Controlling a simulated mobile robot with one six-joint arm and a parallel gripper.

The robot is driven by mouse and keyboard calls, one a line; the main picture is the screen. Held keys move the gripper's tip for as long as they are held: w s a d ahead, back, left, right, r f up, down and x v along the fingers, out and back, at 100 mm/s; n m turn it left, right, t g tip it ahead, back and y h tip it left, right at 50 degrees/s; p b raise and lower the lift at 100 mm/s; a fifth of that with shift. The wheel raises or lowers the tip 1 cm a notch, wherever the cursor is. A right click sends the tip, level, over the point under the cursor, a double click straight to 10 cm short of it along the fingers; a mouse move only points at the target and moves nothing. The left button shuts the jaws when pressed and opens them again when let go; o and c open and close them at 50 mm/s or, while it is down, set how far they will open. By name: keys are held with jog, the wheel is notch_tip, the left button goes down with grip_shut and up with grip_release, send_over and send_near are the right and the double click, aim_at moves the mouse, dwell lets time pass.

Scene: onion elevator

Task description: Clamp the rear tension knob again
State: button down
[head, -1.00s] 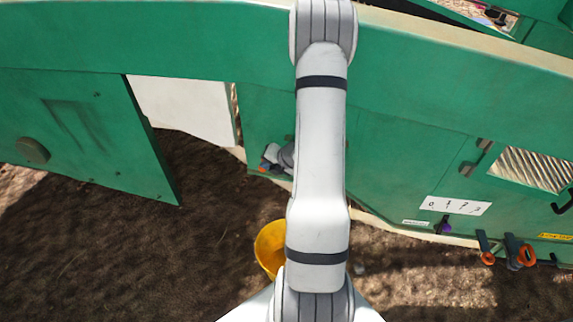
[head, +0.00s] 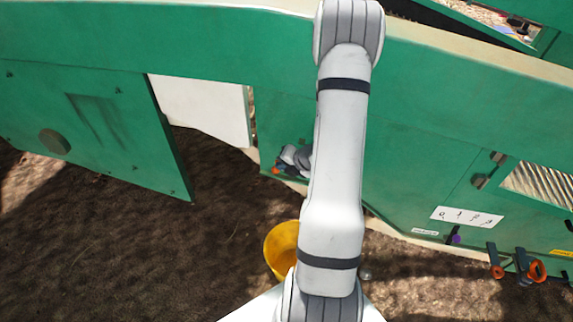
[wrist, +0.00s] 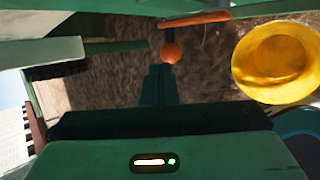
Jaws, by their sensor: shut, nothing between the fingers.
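An orange round knob (wrist: 171,53) on a short dark stem shows in the wrist view, just beyond my fingertips. An orange bar (wrist: 195,19) lies above it in the picture. I cannot tell for sure which of these is the rear tension knob. My gripper (wrist: 160,72) is shut and empty, its dark fingers pointing at the knob with no clear hold on it. In the head view a small orange part (head: 276,170) shows beside my wrist at the green machine's lower edge. My arm hides part of that area.
A yellow bucket (head: 281,247) stands on the soil below; it also shows in the wrist view (wrist: 277,62). The green machine wall (head: 420,130) runs along the back. Orange-ended levers (head: 530,268) stick out at the right. Bare soil lies at lower left.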

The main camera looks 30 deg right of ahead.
jog(key=w+a+r+p+v, duration=0.1)
jog(key=p+v, duration=0.1)
jog(key=v, duration=0.9)
jog(key=shift+r, duration=0.4)
